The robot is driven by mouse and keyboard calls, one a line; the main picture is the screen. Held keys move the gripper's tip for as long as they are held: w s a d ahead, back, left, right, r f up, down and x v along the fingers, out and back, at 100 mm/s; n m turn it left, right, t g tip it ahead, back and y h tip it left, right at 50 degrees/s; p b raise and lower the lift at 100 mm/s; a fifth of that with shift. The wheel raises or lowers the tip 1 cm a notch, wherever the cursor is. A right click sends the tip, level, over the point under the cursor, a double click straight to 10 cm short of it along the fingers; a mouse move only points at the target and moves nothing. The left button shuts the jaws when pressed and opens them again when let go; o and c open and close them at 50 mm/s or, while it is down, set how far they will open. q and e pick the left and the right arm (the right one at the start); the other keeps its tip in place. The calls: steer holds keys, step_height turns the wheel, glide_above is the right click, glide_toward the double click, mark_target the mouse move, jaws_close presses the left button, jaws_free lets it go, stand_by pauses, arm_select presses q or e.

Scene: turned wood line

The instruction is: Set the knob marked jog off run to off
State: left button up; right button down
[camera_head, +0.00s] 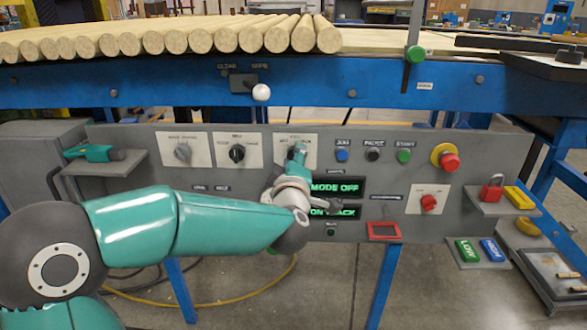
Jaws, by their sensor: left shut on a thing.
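A grey control panel (130,140) spans the view below a blue beam. Three white knob plates sit along its upper left; the third plate (311,152) is partly covered by my left gripper (296,153). The gripper is shut on the knob at that plate, which it hides. The plate's small lettering is too covered to read in full, so the knob's pointer direction cannot be told. A display (338,187) just below the gripper reads MODE OFF in green. My right gripper is not in view.
Blue, black and green buttons (404,156) and a red emergency button (448,161) are to the right. A red padlock (492,188) sits on the right shelf. A green tool (90,153) lies on the left shelf. Wooden rods (190,38) lie above the beam.

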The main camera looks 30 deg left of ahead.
arm_select(q)
steer(key=shift+s+a+f+n, duration=0.1)
steer(key=shift+a+f+n, duration=0.05)
steer(key=shift+n, duration=0.35)
steer(key=o, duration=1)
steer(key=shift+o, duration=0.7)
steer(key=v, duration=1.2)
